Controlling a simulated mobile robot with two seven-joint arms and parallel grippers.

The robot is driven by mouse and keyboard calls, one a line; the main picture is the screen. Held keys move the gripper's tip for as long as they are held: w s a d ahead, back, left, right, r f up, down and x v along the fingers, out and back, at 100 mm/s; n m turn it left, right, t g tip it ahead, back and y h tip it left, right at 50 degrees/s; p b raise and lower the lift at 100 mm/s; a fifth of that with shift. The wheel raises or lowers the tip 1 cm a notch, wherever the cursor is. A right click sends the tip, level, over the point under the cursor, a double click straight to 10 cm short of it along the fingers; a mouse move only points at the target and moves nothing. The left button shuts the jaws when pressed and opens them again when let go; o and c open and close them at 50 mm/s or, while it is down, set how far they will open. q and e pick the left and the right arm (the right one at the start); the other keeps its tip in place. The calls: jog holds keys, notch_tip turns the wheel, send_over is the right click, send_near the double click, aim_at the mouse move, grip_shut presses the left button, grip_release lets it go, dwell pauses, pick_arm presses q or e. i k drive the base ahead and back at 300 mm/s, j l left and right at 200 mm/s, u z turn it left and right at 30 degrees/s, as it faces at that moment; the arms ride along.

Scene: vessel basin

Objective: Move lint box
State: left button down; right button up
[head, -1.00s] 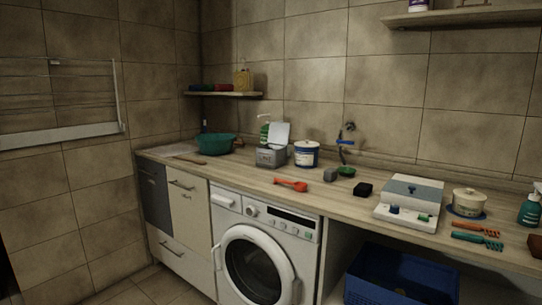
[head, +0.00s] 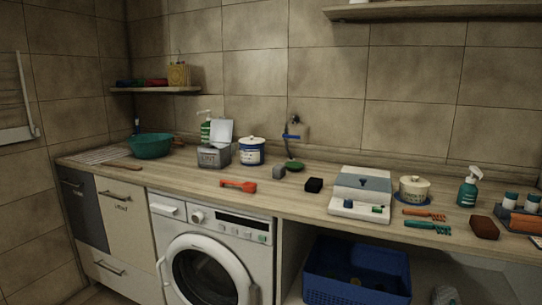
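The lint box (head: 214,157) is a grey box with lettering on its front. It stands on the wooden countertop (head: 300,188), left of the middle, above the washing machine. Its pale lid is raised at the back. A blue-and-white tub (head: 251,151) stands just right of it, and a green pump bottle (head: 205,130) stands behind it. Neither of my grippers shows in the head view.
A teal basin (head: 151,146) sits at the counter's left. A blue crate (head: 357,272) stands below. Bare wood runs along the front edge.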

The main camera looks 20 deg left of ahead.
aim_at(218, 158)
jog(key=i+j+z, duration=0.2)
jog(key=j+z, duration=0.25)
jog(key=j, duration=0.7)
jog(key=j+z, duration=0.5)
jog(key=j, duration=0.65)
